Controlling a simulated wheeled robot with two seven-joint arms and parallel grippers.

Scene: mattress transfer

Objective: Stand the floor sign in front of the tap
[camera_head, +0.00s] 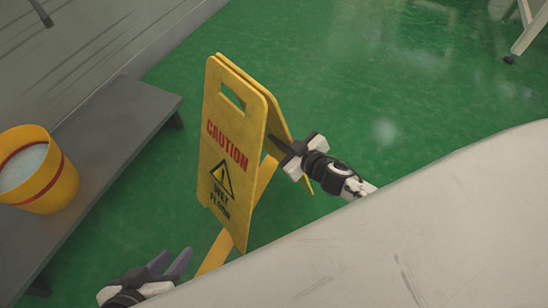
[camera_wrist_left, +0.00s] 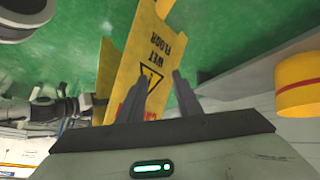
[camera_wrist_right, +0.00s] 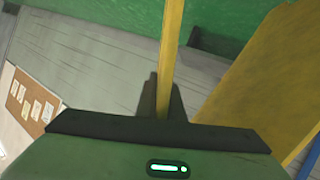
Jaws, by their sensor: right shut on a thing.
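The yellow floor sign (camera_head: 222,150), with CAUTION and WET FLOOR lettering, is unfolded like an A-frame, right of the grey bench. I cannot tell whether its feet touch the floor. My right gripper (camera_head: 279,144) is shut on the edge of one sign panel; the right wrist view shows that panel (camera_wrist_right: 171,50) between the fingers. My left gripper (camera_head: 170,265) is open and empty, low and apart from the sign; the sign (camera_wrist_left: 150,60) shows beyond its fingers in the left wrist view. A dark spout-like piece (camera_head: 42,12) on the wall at upper left may be the tap.
A yellow bucket (camera_head: 58,185) with a red band and pale contents stands on the grey bench (camera_head: 125,110) at left. The green floor (camera_head: 350,80) is clear behind the sign. A large pale surface (camera_head: 430,225) fills the lower right. A white leg (camera_head: 530,35) stands at upper right.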

